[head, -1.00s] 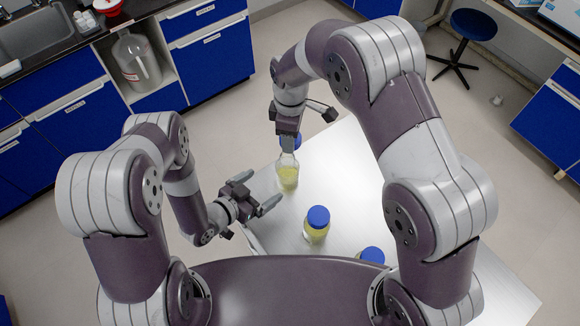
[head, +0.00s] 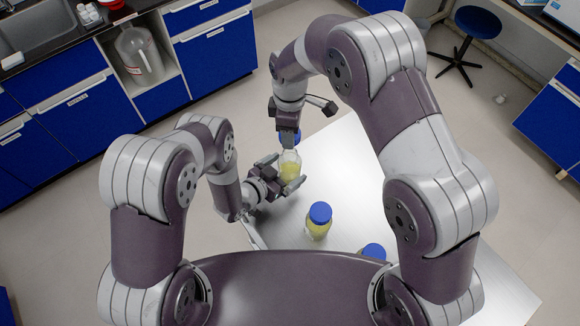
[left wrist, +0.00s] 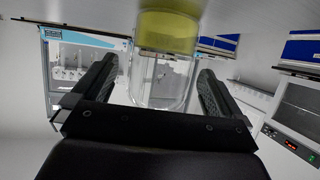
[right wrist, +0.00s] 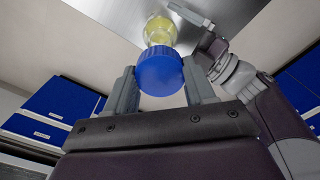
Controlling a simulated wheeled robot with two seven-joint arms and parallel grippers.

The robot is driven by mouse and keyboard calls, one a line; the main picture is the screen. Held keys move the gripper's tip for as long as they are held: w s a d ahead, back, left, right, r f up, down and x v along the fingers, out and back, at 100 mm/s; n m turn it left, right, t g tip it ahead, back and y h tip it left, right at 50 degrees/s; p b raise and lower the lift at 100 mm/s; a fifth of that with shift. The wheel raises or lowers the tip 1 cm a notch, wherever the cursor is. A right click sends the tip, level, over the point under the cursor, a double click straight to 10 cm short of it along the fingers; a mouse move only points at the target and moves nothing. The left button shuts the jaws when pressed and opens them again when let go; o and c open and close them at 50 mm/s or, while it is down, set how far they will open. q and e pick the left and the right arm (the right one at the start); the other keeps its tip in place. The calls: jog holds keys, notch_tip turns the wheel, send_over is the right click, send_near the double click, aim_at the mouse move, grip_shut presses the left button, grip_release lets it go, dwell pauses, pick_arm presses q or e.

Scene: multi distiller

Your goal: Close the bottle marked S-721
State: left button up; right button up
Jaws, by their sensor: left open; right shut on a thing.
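A clear bottle (head: 290,160) with yellow liquid is at the far left corner of the metal table. No label on it is readable. My left gripper (head: 283,181) is open, with its fingers on either side of the bottle. The left wrist view shows the bottle (left wrist: 163,75) between the fingers, with gaps at the sides. My right gripper (head: 290,128) is above the bottle, shut on a blue cap (right wrist: 160,72). The cap is in front of the bottle (right wrist: 160,30) in the right wrist view. I cannot tell whether the cap touches the bottle's neck.
Two other bottles with blue caps stand nearer on the table (head: 350,165): one in the middle (head: 319,222), one at the front (head: 373,252), partly hidden. The table's right side is clear. Blue cabinets (head: 215,55) and a stool (head: 470,30) stand beyond.

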aim_at(290, 152)
pick_arm(q)
jog(key=shift+x, duration=1.25)
jog(key=c, duration=1.4)
jog(key=shift+c, duration=0.2)
pick_arm(e)
jog(key=shift+f, duration=2.5)
jog(key=shift+f, duration=0.85)
jog(key=shift+f, duration=0.55)
